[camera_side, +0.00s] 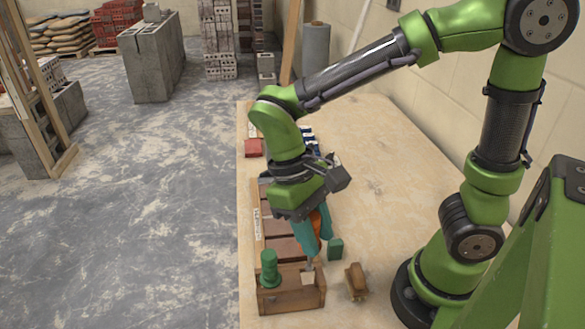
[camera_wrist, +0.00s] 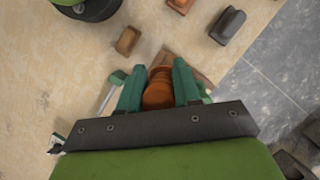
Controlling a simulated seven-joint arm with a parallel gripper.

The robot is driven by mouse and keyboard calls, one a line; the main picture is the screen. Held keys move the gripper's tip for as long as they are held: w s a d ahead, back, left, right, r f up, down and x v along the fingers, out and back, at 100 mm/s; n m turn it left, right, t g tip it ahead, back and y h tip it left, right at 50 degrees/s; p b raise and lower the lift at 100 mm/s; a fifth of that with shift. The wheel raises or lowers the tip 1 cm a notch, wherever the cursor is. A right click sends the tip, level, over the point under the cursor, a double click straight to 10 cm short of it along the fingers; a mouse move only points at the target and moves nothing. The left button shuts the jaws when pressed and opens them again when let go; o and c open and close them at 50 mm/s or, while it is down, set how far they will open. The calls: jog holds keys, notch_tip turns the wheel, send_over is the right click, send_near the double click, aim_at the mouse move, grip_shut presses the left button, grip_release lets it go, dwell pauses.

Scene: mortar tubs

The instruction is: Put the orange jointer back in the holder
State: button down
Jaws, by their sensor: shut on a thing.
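My gripper (camera_side: 313,240) points down with its teal fingers shut on the orange jointer. The jointer's orange handle (camera_side: 316,222) shows between the fingers, and it also shows in the wrist view (camera_wrist: 158,90). The holder (camera_side: 290,300) is a brown wooden box near the table's left edge. A tool with a green handle (camera_side: 269,266) stands upright in its left part. The jointer's grey lower end is above or at the holder's right part; I cannot tell whether it has entered. The fingers hide much of the handle.
A small green object (camera_side: 335,249) and a wooden block (camera_side: 356,282) lie on the table right of the holder. Brown bricks (camera_side: 279,227) line up behind the holder. The wrist view shows a dark block (camera_wrist: 228,26) near the table edge. The table's right side is clear.

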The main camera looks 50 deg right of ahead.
aim_at(312, 269)
jog(key=shift+f, duration=0.1)
jog(key=shift+f, duration=1.7)
jog(key=shift+f, duration=1.2)
jog(key=shift+f, duration=0.1)
jog(key=shift+f, duration=0.7)
jog(key=shift+c, duration=1.1)
grip_release()
jog(key=shift+r, duration=0.1)
